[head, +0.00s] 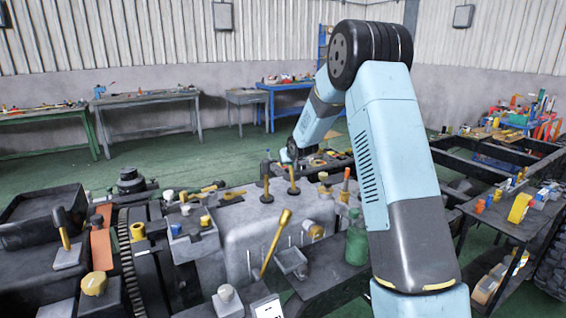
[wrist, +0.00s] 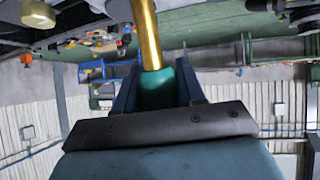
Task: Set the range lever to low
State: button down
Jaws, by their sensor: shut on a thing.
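My gripper (wrist: 157,92) is shut on the green knob (wrist: 158,86) of a lever with a straight gold shaft (wrist: 147,32). In the wrist view the knob sits between both fingers, and the shaft runs out past the fingertips. In the head view my gripper (head: 292,154) is small and dark, above a short upright gold lever shaft (head: 292,180) on the grey gearbox housing (head: 268,222). The knob is hidden there. I see no readable range label or low mark, so I cannot tell the lever's setting.
A second short lever with a dark top (head: 266,181) stands close to the left. A longer yellow lever (head: 275,245) leans in front. A green bottle (head: 356,240) and an orange-topped handle (head: 346,178) stand to the right. Workbenches (head: 150,98) line the back wall.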

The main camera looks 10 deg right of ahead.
jog(key=shift+a+f, duration=0.1)
jog(key=shift+f, duration=0.05)
jog(key=c, duration=0.9)
grip_release()
jog(key=shift+w+a, duration=0.1)
jog(key=shift+w, duration=0.05)
jog(key=shift+o, duration=0.6)
jog(key=v, duration=1.3)
jog(key=shift+s+r, duration=0.25)
jog(key=shift+s, duration=0.05)
jog(key=s+d+r+g+h, duration=0.1)
jog(key=s+r, duration=0.2)
jog(key=s, duration=0.5)
jog(key=s+r+m+g, duration=0.1)
jog(key=s+r, duration=0.3)
jog(key=s, duration=0.3)
jog(key=s+d+r+g+h, duration=0.1)
jog(key=s+r, duration=0.2)
jog(key=s, duration=0.5)
jog(key=s+g+y, duration=0.1)
jog(key=s+g, duration=0.1)
jog(key=s, duration=2.1)
jog(key=shift+s+f+m, duration=0.3)
jog(key=shift+s+m, duration=0.1)
